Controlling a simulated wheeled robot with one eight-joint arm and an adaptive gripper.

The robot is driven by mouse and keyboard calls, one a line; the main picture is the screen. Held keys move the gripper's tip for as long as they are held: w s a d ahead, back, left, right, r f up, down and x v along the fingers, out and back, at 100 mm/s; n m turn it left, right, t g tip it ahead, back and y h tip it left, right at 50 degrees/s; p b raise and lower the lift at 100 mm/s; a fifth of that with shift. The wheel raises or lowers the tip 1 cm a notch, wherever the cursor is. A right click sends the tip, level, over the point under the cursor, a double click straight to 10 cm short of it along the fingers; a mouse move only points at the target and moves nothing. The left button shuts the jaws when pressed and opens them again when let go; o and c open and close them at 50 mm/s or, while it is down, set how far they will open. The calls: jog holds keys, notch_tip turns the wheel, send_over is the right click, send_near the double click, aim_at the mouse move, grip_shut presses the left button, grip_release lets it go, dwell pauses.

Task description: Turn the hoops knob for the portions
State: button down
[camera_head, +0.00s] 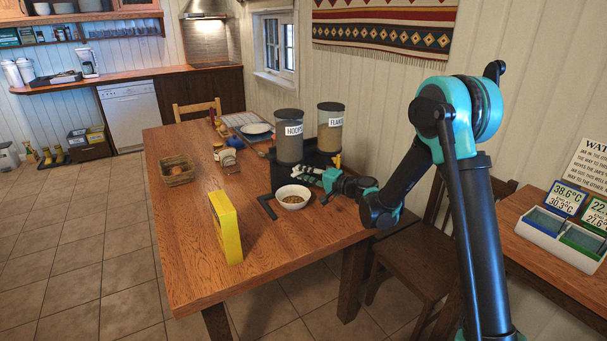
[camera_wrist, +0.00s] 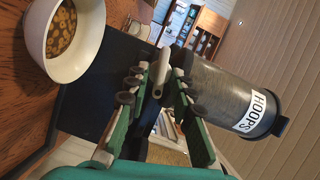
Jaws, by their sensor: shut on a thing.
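The hoops dispenser (camera_head: 289,150) is a tall dark-lidded canister labelled HOOPS on a black stand. It also shows sideways in the wrist view (camera_wrist: 218,88). My gripper (camera_head: 302,172) reaches in from the right, under the canister. In the wrist view my gripper (camera_wrist: 163,75) is shut on a pale grey knob (camera_wrist: 161,68), which shows between its green and grey fingers. A white bowl (camera_head: 293,204) stands below and in front of the dispenser. In the wrist view the bowl (camera_wrist: 78,65) holds brown ring-shaped cereal. The outlet is hidden.
A second canister (camera_head: 330,128), its label partly readable, stands right of the hoops one. A yellow box (camera_head: 225,228) stands at the front of the wooden table (camera_head: 190,250). A basket (camera_head: 177,172), jars and a plate (camera_head: 257,128) are farther back. The table's front left is clear.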

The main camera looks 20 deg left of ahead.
jog(key=shift+f+m+y, duration=0.15)
jog(key=shift+m+y, duration=0.25)
jog(key=shift+m, duration=0.6)
jog(key=c, duration=1.6)
grip_release()
jog(key=v, duration=1.2)
jog(key=shift+f, duration=0.15)
